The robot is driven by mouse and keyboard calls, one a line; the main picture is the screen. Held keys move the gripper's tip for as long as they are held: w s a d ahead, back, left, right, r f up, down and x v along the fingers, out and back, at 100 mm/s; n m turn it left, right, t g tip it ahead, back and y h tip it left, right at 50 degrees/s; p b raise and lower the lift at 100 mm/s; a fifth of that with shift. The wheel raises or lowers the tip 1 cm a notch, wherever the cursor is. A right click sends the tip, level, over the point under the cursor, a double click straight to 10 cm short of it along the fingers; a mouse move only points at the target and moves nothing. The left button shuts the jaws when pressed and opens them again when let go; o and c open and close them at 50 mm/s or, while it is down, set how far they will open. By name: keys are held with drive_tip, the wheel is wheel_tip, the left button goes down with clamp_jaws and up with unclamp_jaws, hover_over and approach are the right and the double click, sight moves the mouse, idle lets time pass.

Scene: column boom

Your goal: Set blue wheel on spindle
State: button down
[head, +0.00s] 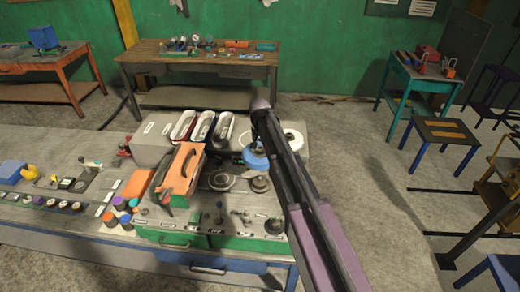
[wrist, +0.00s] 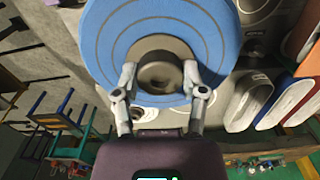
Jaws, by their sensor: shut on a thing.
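The blue wheel (head: 255,158) shows in the head view beside my arm, over the back right part of the near bench. My arm hides part of it. In the wrist view the blue wheel (wrist: 100,40) fills the upper middle, with dark rings on its face and a grey hub. My gripper (wrist: 160,74) is shut on this hub, one finger on each side. The end of my gripper is hidden by the arm in the head view. Small upright posts (head: 219,212) stand at the bench front; I cannot tell which thing is the spindle.
A white round thing (head: 294,138) lies right of the wheel, partly behind my arm. An orange block (head: 182,173), oval trays (head: 203,126) and dark discs (head: 220,179) crowd the bench on the left. Open floor (head: 350,150) lies to the right.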

drive_tip(key=shift+f+b, duration=6.4)
drive_tip(key=shift+f, duration=0.2)
drive_tip(key=shift+f, duration=0.2)
drive_tip(key=shift+c, duration=0.4)
unclamp_jaws()
drive_tip(key=shift+o, duration=0.4)
drive_tip(key=shift+r, duration=0.1)
drive_tip(key=shift+r+p, duration=3.6)
drive_tip(key=shift+r, duration=0.1)
